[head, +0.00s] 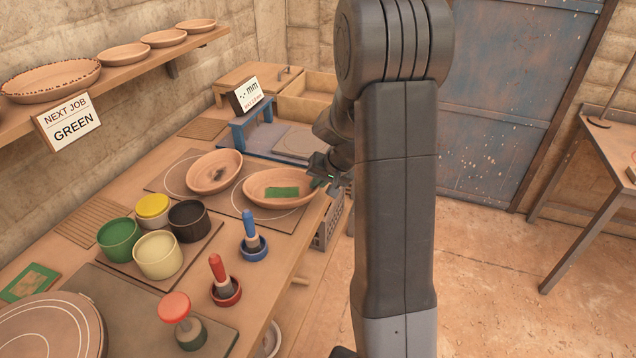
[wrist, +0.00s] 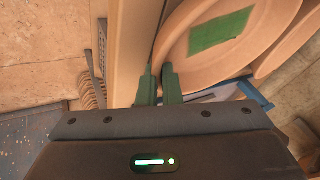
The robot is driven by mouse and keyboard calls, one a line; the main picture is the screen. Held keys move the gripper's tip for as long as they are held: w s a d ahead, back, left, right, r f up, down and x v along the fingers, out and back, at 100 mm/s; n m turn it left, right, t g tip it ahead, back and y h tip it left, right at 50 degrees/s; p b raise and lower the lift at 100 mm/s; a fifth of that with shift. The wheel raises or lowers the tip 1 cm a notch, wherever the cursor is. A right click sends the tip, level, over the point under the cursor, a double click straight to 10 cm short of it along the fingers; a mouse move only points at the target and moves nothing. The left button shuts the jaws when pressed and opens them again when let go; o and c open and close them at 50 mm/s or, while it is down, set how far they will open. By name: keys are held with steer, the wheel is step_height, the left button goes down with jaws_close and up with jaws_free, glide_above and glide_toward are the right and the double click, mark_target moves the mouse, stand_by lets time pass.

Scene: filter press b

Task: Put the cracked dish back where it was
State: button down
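A clay dish with a green patch (head: 261,192) is at the right side of the bench, near its edge; it also shows in the wrist view (wrist: 262,45). My gripper (head: 321,183) is at this dish's right rim. In the wrist view my gripper's fingers (wrist: 160,85) are close together, one on each side of the rim, and seem to pinch it. I cannot tell whether the dish is lifted. A second clay dish (head: 228,178) with dark marks inside is beside it, to the left. No crack can be made out clearly on either dish.
A mat with drawn circles (head: 178,180) lies by the dishes. Several coloured pots (head: 158,255) and stamps with blue (head: 251,243) and red parts stand in front. A blue-framed press (head: 250,125) is behind. A shelf (head: 150,72) of dishes carries a "NEXT JOB GREEN" sign (head: 68,121).

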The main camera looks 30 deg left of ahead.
steer(key=shift+f, duration=0.2)
steer(key=c, duration=1.6)
jaws_free()
steer(key=shift+r, duration=0.1)
steer(key=shift+r, duration=0.2)
steer(key=v, duration=1.1)
steer(key=shift+d+r, duration=0.2)
steer(key=shift+r, duration=0.15)
steer(key=shift+s+a+f, duration=0.1)
